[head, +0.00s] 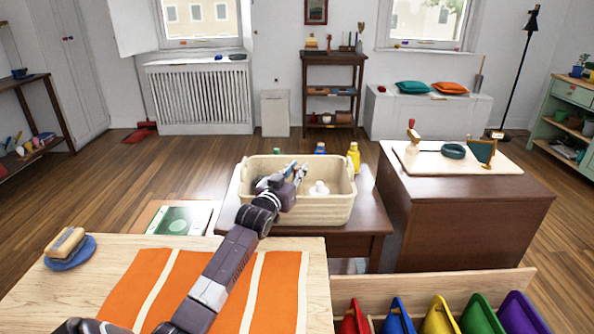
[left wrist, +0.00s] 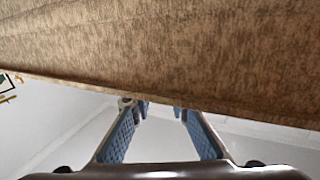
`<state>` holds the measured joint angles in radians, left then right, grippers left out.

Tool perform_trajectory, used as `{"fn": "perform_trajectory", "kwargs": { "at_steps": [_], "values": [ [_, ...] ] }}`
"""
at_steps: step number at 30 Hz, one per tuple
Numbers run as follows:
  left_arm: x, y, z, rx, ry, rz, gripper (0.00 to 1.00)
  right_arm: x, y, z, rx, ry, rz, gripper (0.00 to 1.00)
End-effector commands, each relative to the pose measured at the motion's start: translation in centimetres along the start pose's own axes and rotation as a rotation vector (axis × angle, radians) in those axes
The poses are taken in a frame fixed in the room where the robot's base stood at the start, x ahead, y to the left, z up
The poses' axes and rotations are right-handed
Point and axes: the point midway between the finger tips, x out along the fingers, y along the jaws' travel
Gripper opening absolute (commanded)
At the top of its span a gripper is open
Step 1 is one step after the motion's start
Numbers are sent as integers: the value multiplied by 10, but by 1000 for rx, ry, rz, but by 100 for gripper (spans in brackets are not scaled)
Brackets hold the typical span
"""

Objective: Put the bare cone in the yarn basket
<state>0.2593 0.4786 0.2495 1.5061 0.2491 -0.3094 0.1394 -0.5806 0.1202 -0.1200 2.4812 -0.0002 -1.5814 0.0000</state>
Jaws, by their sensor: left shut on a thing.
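The yarn basket (head: 335,207) is a beige, open box with handle slots on the dark low table. My left gripper (head: 299,171) is over the basket's opening, its fingers tilted up to the right. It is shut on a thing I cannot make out. A small white, cone-like piece (head: 319,188) shows in the basket just right of the fingers; I cannot tell whether they touch it. In the left wrist view, my left gripper (left wrist: 160,110) has its fingertips against a brown mottled surface (left wrist: 160,45) that hides what lies beyond. My right gripper is out of view.
The dark low table (head: 374,218) carries a yellow bottle (head: 353,157) behind the basket. A dark cabinet (head: 455,215) with a tray stands at right. In front are an orange striped cloth (head: 165,285), a blue dish (head: 70,255) with a brush, and several coloured bins (head: 438,315).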

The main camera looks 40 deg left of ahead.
Motion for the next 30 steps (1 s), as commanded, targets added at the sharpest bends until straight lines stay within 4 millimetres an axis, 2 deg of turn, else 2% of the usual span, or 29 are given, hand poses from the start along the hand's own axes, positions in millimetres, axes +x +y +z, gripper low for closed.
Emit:
{"fn": "perform_trajectory", "kwargs": {
  "at_steps": [14, 15, 18, 26, 30],
  "values": [
    [0, 0, 12, 0, 0, 0, 0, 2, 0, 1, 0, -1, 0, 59],
    [0, 0, 12, 0, -1, 0, 20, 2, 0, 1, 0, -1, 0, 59],
    [0, 0, 12, 0, -1, 0, 31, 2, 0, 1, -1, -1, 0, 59],
    [0, 0, 12, 0, -1, 0, 33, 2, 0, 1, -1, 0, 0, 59],
    [0, 0, 5, 0, 2, 0, 33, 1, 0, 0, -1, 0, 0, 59]
  ]
}}
